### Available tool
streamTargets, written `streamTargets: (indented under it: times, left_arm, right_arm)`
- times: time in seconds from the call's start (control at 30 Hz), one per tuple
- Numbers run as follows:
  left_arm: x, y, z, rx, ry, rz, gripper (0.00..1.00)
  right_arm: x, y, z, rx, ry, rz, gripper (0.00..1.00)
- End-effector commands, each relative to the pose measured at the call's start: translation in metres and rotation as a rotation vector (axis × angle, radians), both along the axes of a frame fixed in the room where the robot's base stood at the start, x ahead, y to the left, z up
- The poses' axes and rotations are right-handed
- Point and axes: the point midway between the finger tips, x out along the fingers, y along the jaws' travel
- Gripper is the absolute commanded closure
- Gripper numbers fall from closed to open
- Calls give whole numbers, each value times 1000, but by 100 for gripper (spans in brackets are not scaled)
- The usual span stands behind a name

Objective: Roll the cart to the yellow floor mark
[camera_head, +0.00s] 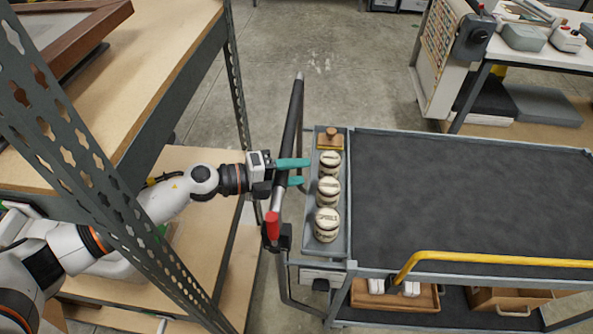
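The cart (470,200) has a dark grey top and stands at the right, with a lower shelf. Its black push handle (290,140) runs along its left end, with a red lever (272,226) at the near end. My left gripper (299,172) reaches the handle from the left. One teal finger passes over the bar and the other shows beyond it, lower down. I cannot tell whether they press on the bar. My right gripper is not in view. I see no yellow floor mark.
Round lidded tins (328,188) stand in a tray at the cart's handle end. A yellow rail (500,260) lines its near side. Shelving with a perforated post (95,175) is close at the left. A white table (550,58) stands back right. Bare floor (330,50) lies behind.

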Motion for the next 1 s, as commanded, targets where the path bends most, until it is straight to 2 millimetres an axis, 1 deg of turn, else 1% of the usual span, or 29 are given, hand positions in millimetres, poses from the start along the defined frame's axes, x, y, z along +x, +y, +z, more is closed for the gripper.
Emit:
streamTargets:
  times: [0.03,0.1,0.17,0.27,0.37,0.53,0.7,0.83,1.0]
  left_arm:
    - [0,-1,0,-1,0,-1,51]
    - [-1,-1,1,-2,0,-2,51]
    - [-1,-1,1,-3,0,-3,51]
    - [-3,5,0,-2,-1,-1,51]
    - [-7,19,1,1,-2,1,51]
    - [-21,53,5,3,-2,3,51]
    - [-33,87,10,2,1,5,51]
    - [-39,104,15,3,0,6,51]
    - [-44,115,20,1,0,4,51]
  right_arm:
    - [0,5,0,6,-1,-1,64]
    - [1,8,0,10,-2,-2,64]
    - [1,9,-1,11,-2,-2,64]
    - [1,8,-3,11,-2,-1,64]
    - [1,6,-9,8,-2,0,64]
    - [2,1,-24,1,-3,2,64]
    - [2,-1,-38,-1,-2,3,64]
    - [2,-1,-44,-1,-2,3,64]
    - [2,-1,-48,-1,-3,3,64]
